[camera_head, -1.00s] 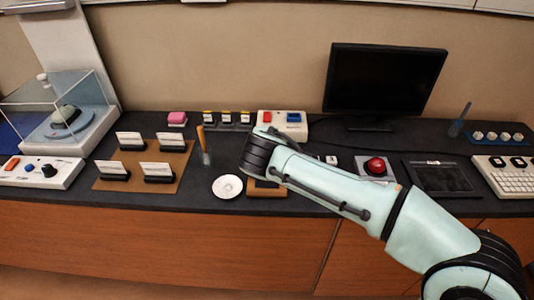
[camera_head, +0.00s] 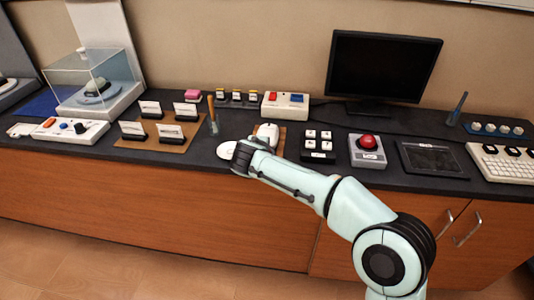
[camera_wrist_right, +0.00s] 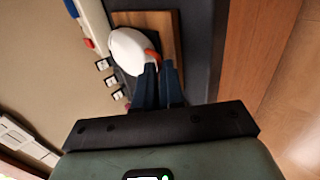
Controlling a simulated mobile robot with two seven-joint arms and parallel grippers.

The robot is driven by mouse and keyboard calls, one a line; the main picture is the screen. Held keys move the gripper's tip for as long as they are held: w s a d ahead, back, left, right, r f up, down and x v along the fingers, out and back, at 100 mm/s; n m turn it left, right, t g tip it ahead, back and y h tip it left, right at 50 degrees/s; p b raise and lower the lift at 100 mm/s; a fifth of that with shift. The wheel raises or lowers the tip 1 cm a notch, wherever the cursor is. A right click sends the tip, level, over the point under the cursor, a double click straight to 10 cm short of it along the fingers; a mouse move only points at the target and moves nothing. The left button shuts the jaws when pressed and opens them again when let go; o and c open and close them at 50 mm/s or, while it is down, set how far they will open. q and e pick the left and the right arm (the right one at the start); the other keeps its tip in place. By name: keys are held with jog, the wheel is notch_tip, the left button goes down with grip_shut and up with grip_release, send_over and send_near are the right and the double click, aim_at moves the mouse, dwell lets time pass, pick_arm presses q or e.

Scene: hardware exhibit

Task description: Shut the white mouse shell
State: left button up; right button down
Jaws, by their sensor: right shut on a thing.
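The white mouse shell (camera_head: 268,131) sits over a small brown wooden board (camera_head: 281,148), just beyond my right wrist in the head view. In the right wrist view the shell (camera_wrist_right: 127,50) is a smooth white oval with an orange piece (camera_wrist_right: 152,54) at its edge. My right gripper (camera_wrist_right: 159,66) has its dark fingers close together at that orange edge, shut on the shell. In the head view my wrist hides the fingers. I cannot tell how far the shell is open. My left gripper is not in view.
A white disc (camera_head: 226,150) lies left of my wrist. The counter's front edge is close.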

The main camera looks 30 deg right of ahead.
jog(key=shift+s+a+f, duration=0.1)
jog(key=shift+f, duration=0.35)
jog(key=c, duration=1.6)
grip_release()
jog(key=shift+s+r, duration=0.1)
jog(key=shift+s, duration=0.1)
jog(key=shift+c, duration=0.2)
jog(key=o, duration=0.4)
jog(key=shift+w, duration=0.2)
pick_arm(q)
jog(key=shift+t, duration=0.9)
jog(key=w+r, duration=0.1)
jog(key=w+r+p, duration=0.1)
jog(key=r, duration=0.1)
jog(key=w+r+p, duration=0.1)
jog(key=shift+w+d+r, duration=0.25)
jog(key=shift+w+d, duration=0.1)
pick_arm(e)
jog(key=v, duration=1.3)
jog(key=shift+s+a, duration=0.1)
jog(key=shift+s, duration=0.05)
